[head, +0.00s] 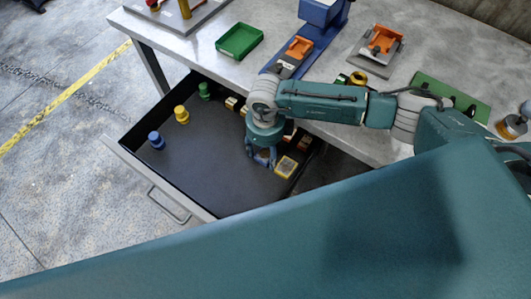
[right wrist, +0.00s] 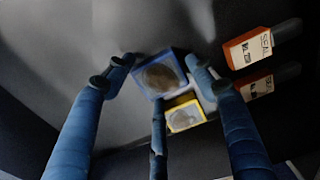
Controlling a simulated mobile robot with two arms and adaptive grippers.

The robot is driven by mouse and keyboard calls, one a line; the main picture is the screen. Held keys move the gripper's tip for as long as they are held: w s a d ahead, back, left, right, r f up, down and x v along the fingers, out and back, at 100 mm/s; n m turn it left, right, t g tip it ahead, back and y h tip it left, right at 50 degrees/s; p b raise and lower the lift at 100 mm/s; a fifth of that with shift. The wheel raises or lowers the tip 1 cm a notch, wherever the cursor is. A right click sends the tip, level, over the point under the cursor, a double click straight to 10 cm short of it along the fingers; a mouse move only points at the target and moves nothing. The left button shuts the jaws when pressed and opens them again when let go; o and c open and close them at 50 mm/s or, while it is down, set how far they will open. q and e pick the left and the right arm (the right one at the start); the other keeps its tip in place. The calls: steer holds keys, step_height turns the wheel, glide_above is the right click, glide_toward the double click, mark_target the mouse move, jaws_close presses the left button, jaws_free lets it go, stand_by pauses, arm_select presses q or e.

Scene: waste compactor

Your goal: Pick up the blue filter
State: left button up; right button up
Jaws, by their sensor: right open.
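The blue filter (right wrist: 161,73) is a square with a blue frame and a dark round middle. In the right wrist view it lies on the dark drawer floor. My right gripper (right wrist: 160,78) is open, with its fingers spread around the filter; I cannot tell whether they touch it. In the head view my right gripper (head: 262,159) points down into the open drawer and mostly hides the blue filter. A yellow filter (head: 286,167) lies right beside it; it also shows in the right wrist view (right wrist: 185,116). My left gripper is not in view.
The drawer (head: 215,170) also holds blue (head: 156,140), yellow (head: 181,115) and green (head: 204,91) knob-like pieces at left. Orange-and-white labelled seal boxes (right wrist: 248,49) are near the gripper. The workbench (head: 180,40) above carries a green tray (head: 240,40) and fixtures. The drawer's front middle is clear.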

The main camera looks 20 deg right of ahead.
steer(key=c, duration=1)
steer(key=shift+o, duration=0.2)
